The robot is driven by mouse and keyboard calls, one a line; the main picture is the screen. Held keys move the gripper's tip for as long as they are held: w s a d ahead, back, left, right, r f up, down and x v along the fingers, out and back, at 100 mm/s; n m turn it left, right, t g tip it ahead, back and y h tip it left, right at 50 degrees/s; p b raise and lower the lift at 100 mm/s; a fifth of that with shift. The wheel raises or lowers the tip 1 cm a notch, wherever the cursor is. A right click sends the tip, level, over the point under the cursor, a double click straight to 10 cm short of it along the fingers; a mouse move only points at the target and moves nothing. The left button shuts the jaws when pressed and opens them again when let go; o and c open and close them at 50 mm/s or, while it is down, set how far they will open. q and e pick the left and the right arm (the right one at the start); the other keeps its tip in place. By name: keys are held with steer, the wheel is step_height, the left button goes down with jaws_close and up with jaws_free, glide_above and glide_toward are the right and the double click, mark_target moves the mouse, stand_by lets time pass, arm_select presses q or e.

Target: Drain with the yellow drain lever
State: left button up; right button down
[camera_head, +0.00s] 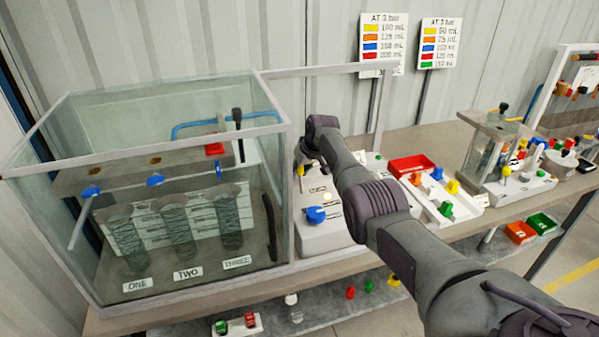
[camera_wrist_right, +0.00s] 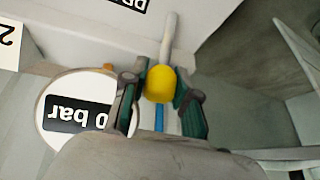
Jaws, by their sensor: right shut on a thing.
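The yellow drain lever has a round yellow knob (camera_wrist_right: 161,84) on a pale rod (camera_wrist_right: 169,38) in the right wrist view. My right gripper (camera_wrist_right: 160,97) has its two green-padded fingers closed on the sides of the knob. In the head view, a small yellow tip (camera_head: 301,170) shows just below my right gripper (camera_head: 307,156), beside the right edge of the glass tank; the arm hides much of this area. My left gripper is in neither view.
A glass tank (camera_head: 270,205) with coils labelled ONE, TWO and THREE stands at left. A white panel (camera_head: 325,238) with a blue knob (camera_head: 316,214) is under my right arm. Right of it are a red tray (camera_head: 412,163) and coloured parts. A round dial (camera_wrist_right: 60,95) reads "0 bar".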

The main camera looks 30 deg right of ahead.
steer(key=c, duration=1)
jaws_free()
steer(key=shift+o, duration=0.7)
steer(key=shift+w+a, duration=0.1)
steer(key=shift+a, duration=0.05)
steer(key=shift+d+r, duration=0.25)
steer(key=shift+s+d+r, duration=0.2)
steer(key=shift+s+r, duration=0.05)
steer(key=shift+r, duration=0.45)
steer(key=v, duration=0.6)
steer(key=shift+s+a, duration=0.2)
steer(key=shift+a, duration=0.25)
steer(key=shift+f, duration=0.15)
